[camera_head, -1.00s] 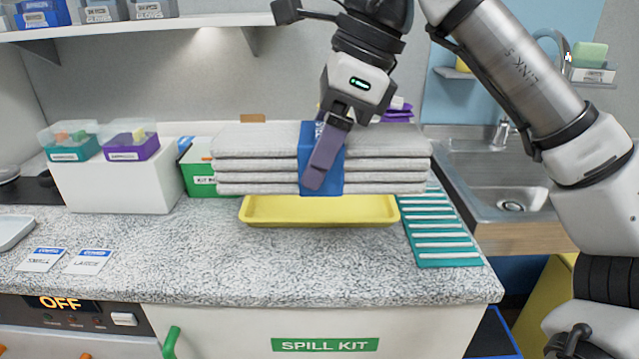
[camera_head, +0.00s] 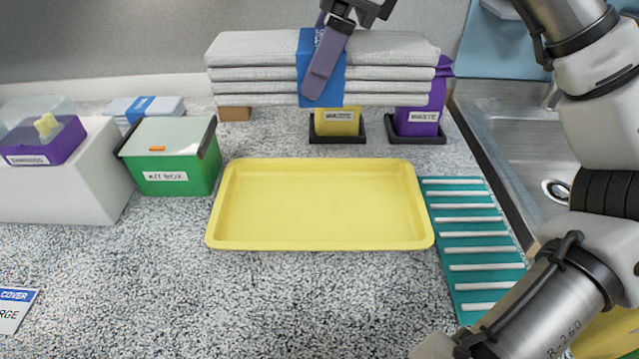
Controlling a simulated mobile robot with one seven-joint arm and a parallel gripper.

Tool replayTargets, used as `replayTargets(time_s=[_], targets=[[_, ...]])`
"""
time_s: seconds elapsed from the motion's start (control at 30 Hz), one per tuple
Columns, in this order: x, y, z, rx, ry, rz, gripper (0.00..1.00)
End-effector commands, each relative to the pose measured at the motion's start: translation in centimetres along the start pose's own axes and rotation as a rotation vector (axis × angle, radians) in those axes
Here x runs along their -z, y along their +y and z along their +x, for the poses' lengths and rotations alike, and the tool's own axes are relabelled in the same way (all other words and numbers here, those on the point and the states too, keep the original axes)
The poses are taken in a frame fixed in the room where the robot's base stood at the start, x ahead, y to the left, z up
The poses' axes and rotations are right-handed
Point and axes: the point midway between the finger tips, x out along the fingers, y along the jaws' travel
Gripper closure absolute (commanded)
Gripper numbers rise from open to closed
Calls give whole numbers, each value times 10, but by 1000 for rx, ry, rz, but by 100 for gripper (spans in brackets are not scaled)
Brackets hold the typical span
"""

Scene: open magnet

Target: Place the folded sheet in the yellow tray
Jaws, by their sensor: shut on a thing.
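The folded sheet (camera_head: 390,72) is a grey-white stack of several layers with a blue band around its middle. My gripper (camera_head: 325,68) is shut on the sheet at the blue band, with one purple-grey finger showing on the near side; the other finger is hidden. The sheet hangs level in the air, apart from the counter, and appears above and behind the yellow tray in the picture. The yellow tray (camera_head: 320,243) lies flat and empty on the speckled counter.
A green kit box (camera_head: 178,175) stands left of the tray, and a teal ribbed mat (camera_head: 475,252) lies close on its right. Small yellow (camera_head: 338,124) and purple (camera_head: 420,115) waste bins stand behind. The sink (camera_head: 520,135) is at right.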

Motion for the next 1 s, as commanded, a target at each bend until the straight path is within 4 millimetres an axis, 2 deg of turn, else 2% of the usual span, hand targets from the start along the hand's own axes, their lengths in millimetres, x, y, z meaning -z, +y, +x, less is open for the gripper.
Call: replayTargets(time_s=[0.5, 0.6, 0.87, 1.0], targets=[[48, 1, 114, -2, -2, 2, 68], [54, 1, 130, -1, -3, 1, 68], [61, 0, 148, 0, -2, 1, 68], [69, 0, 166, -2, -2, 2, 68]])
